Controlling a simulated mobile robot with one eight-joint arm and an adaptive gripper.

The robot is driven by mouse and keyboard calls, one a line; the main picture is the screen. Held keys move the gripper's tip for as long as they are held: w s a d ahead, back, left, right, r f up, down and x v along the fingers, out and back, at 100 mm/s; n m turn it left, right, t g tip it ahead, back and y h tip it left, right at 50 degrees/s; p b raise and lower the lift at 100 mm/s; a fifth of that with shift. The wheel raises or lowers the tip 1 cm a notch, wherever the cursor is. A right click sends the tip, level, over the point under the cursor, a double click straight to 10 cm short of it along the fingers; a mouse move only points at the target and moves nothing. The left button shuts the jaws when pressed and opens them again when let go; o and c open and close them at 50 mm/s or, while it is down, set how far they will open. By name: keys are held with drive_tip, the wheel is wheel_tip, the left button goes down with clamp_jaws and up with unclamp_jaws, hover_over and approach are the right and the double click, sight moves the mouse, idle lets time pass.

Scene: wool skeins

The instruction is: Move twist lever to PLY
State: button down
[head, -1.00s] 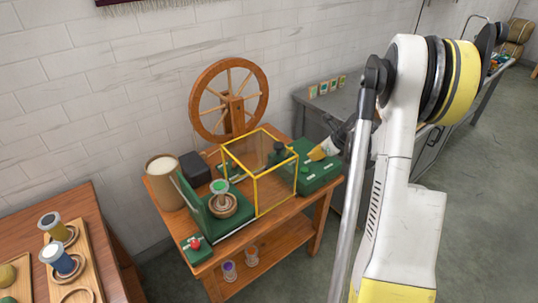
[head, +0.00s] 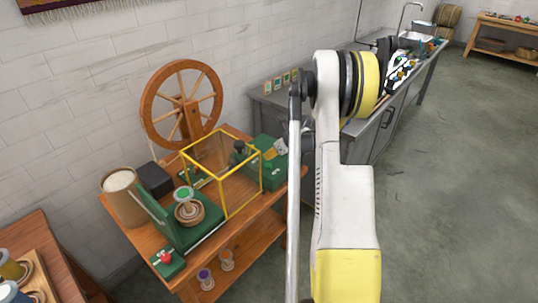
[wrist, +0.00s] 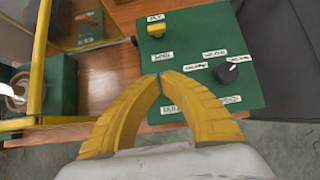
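A green control box (wrist: 195,92) fills the middle of the wrist view; it also shows at the table's right end in the head view (head: 267,172). On its top left is a small yellow lever (wrist: 156,30), just below a white label that seems to read PLY (wrist: 155,18). Another label (wrist: 162,56), perhaps SPIN, lies below the lever. A black knob (wrist: 228,72) sits to the right among small labels. My gripper (wrist: 160,77) has its yellow fingertips together over the box, below the lever in the picture and apart from it. Nothing shows between them.
A yellow-edged clear guard (head: 222,172) stands left of the box, a near obstacle at the left of the wrist view. A spinning wheel (head: 180,105) stands behind it. A red button (head: 166,257) is at the table's front left. Grey floor (head: 440,190) lies open at right.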

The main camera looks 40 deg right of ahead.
sight(262, 160)
drive_tip(key=b+x, duration=0.2)
drive_tip(key=x, duration=0.4)
drive_tip(key=shift+f, duration=0.15)
drive_tip(key=w, duration=0.1)
drive_tip(key=w+r+b, duration=0.1)
drive_tip(key=w, duration=0.1)
drive_tip(key=shift+a+r, duration=0.15)
drive_tip(key=shift+a, duration=0.05)
drive_tip(key=shift+w+r, duration=0.25)
drive_tip(key=shift+w, duration=0.15)
drive_tip(key=shift+r, duration=0.1)
drive_tip(key=shift+r, duration=0.1)
drive_tip(key=shift+w+g+p, duration=0.2)
drive_tip(key=shift+g+p, duration=0.1)
drive_tip(key=shift+g, duration=0.1)
